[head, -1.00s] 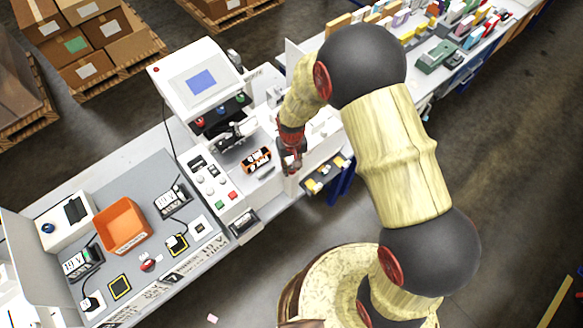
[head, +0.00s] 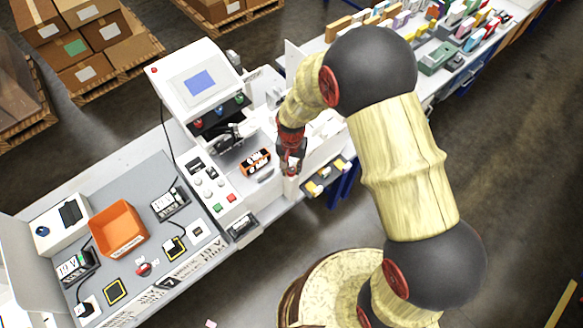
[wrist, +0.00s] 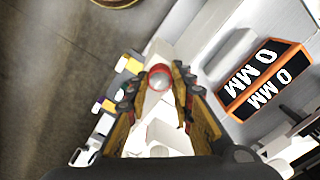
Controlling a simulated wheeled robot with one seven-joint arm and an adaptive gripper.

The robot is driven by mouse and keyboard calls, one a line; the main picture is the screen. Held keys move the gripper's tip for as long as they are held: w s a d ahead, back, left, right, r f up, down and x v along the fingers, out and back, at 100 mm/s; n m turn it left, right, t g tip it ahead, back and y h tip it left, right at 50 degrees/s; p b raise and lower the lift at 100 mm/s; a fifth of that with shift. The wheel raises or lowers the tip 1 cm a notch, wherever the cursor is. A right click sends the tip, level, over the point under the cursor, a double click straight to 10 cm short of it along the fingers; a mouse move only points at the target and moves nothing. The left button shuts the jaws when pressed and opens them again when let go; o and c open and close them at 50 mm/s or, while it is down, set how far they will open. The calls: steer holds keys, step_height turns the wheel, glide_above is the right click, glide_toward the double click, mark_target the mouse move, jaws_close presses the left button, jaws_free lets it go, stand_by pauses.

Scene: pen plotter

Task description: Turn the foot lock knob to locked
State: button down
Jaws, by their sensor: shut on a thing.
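A small round knob (wrist: 159,77) with a pale metallic face and a reddish rim shows between the fingertips in the wrist view; I take it to be the foot lock knob. My gripper (wrist: 160,88) is shut on it, with one finger on each side. In the head view my gripper (head: 291,167) points down at the front edge of the white bench, right of the plotter's button panel. The knob is hidden behind the fingers there, and I cannot read any lock marking or its angle.
An orange-and-black block marked "0 MM" (wrist: 262,80) stands close right of the gripper in the wrist view, also on the bench (head: 255,160). Yellow-and-grey parts (head: 327,178) jut from the bench front. An orange bin (head: 119,228) sits left. Open floor lies in front.

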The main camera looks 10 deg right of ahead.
mark_target(291, 170)
steer(key=shift+w, duration=0.1)
steer(key=c, duration=1.5)
jaws_free()
steer(key=shift+c, duration=0.2)
step_height(291, 170, up, 12)
